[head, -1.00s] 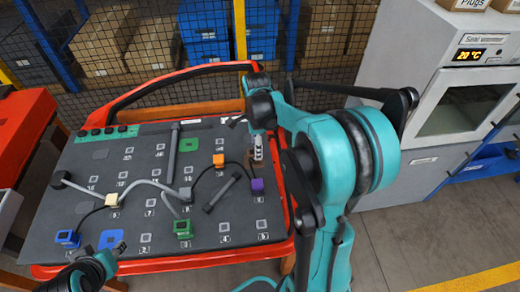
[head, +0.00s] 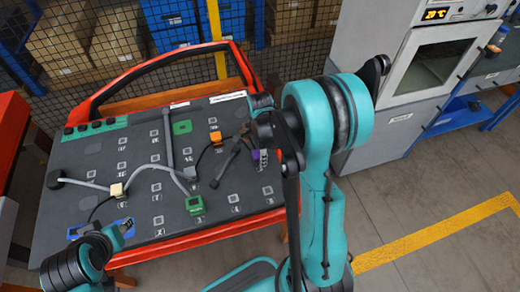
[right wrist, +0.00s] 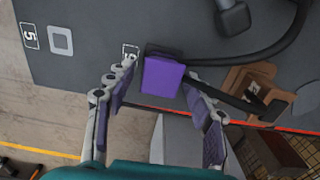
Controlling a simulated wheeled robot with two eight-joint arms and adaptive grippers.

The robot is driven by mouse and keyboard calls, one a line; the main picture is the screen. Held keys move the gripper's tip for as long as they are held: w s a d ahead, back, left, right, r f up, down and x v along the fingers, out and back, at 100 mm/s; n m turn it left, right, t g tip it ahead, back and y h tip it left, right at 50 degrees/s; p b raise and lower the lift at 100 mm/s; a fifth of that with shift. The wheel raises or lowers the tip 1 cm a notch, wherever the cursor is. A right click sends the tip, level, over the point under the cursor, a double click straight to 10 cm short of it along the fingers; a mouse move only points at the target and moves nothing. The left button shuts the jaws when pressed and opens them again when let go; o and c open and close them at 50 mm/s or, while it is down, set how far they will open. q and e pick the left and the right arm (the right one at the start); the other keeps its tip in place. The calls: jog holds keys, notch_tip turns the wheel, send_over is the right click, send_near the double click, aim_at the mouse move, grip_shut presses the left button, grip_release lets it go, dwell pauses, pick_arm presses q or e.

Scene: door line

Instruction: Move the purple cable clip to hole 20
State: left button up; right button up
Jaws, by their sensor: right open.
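The purple cable clip (right wrist: 162,75) sits on the dark board with a black cable running to it. In the right wrist view it lies between the spread fingers of my right gripper (right wrist: 158,112), with gaps on both sides. In the head view my right gripper (head: 264,158) is at the board's right side and partly covers the purple clip (head: 256,154). My left gripper (head: 124,229) is low over the board's left front, by a blue clip (head: 74,232) that its arm partly hides. Whether its jaws are open is unclear. I cannot read which hole is 20.
The board (head: 110,150) also holds an orange clip (head: 216,138), a green clip (head: 195,204), a cream clip (head: 116,190) and grey cables. A dark rod (head: 226,168) lies near the purple clip. A red frame (head: 160,83) borders the board. A cabinet (head: 410,60) stands right.

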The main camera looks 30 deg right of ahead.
jog(key=shift+f, duration=0.25)
grip_shut()
dwell(0.3)
jog(key=shift+r+p, duration=0.3)
jog(key=shift+r, duration=0.15)
jog(key=c, duration=0.9)
grip_release()
grip_shut()
jog(key=shift+r+p, duration=2.5)
jog(key=shift+r, duration=1.05)
